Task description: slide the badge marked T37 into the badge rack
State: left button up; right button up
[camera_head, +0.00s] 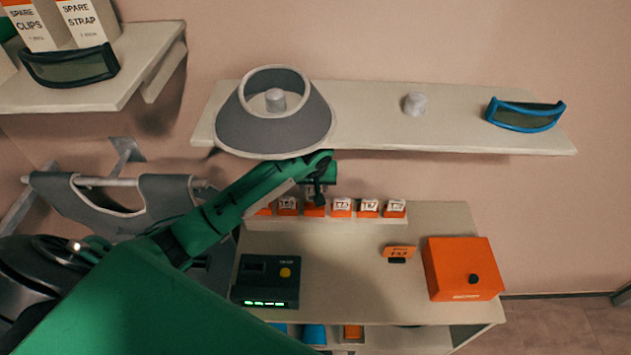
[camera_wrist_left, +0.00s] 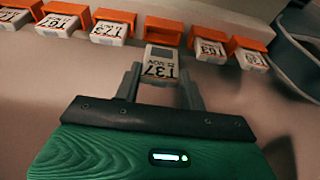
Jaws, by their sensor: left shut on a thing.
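The badge marked T37 (camera_wrist_left: 158,65) is pale, with dark print that appears upside down in the left wrist view. My left gripper (camera_wrist_left: 162,80) is shut on it, one finger on each side. The badge lines up with an orange holder of the badge rack right behind it; I cannot tell how deep it sits. The badge rack (camera_head: 338,221) is a pale strip with a row of orange holders on the desk's back edge. In the head view my left gripper (camera_head: 318,190) is over the rack and the held badge is mostly hidden. My right gripper is out of view.
Neighbouring holders carry other badges, such as T63 (camera_wrist_left: 209,50). On the desk are a black device (camera_head: 266,280), a small orange tag (camera_head: 399,252) and an orange box (camera_head: 463,268). A shelf (camera_head: 355,100) with a grey visor (camera_head: 275,130) hangs close above my arm.

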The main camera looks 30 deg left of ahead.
pick_arm(q)
jog(key=shift+s+f, duration=0.1)
jog(key=shift+f, duration=2.15)
jog(key=o, duration=1)
jog(key=shift+o, duration=0.2)
jog(key=shift+b, duration=0.3)
jog(key=shift+r, duration=0.1)
